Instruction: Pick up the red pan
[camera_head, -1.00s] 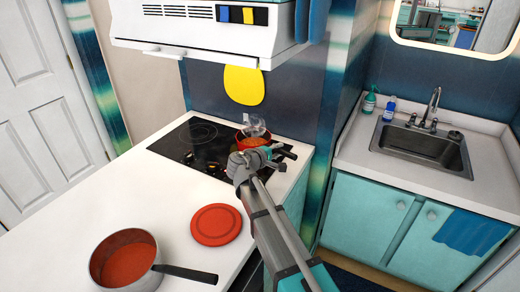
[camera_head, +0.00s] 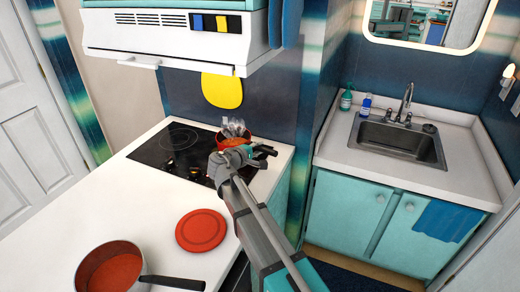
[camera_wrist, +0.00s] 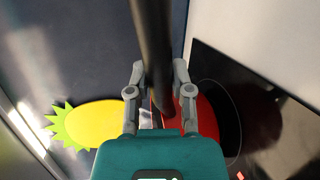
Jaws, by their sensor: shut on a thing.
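My gripper (camera_head: 252,157) is at the handle, on the pan's near right side. In the wrist view, my gripper (camera_wrist: 158,78) is shut on the dark handle (camera_wrist: 152,40), which passes between its two fingers. Part of the red pan body (camera_wrist: 205,112) shows there beside the right finger. My gripper and arm hide part of the pan, and I cannot tell whether it touches the stove.
The black stove top (camera_head: 165,150) is set in a white counter (camera_head: 130,205). A second pan (camera_head: 112,268) with a dark handle and a red disc (camera_head: 201,230) lie nearer. The range hood (camera_head: 170,35) overhangs the stove. A sink (camera_head: 400,143) is at right.

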